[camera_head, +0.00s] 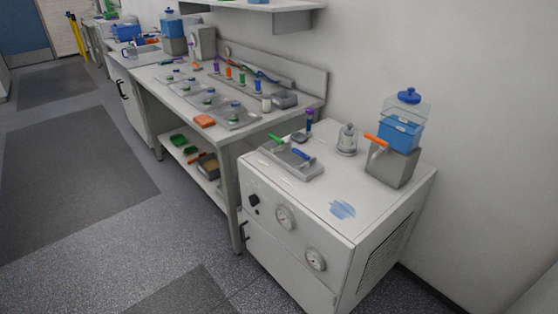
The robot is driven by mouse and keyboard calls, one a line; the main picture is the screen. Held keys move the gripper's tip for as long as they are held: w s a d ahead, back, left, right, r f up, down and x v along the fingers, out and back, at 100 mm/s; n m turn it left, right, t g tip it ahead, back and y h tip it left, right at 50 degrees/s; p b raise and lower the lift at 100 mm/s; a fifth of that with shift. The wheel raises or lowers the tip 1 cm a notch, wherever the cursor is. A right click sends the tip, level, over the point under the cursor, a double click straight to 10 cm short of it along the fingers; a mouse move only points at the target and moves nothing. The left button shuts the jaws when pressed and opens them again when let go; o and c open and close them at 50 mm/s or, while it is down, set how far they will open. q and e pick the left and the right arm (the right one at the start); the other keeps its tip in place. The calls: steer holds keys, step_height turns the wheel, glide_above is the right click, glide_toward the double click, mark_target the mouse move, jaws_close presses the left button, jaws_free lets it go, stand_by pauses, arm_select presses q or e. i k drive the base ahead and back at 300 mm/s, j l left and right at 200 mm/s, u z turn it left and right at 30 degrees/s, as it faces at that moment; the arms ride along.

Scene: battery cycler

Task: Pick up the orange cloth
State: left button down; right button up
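A small flat orange piece that looks like the orange cloth (204,121) lies on the white bench top (190,112), near its front edge. Neither of my grippers shows in the head view.
Several grey trays (238,123) and coloured vials line the bench. The floor (120,235) at left is clear.

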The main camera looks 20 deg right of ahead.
mark_target(203, 121)
steer(key=i+j+z, duration=0.1)
steer(key=z, duration=0.25)
steer(key=i+j+z, duration=0.2)
steer(key=z, duration=0.15)
steer(key=i+j+z, duration=0.1)
steer(key=z, duration=0.25)
steer(key=j, duration=0.1)
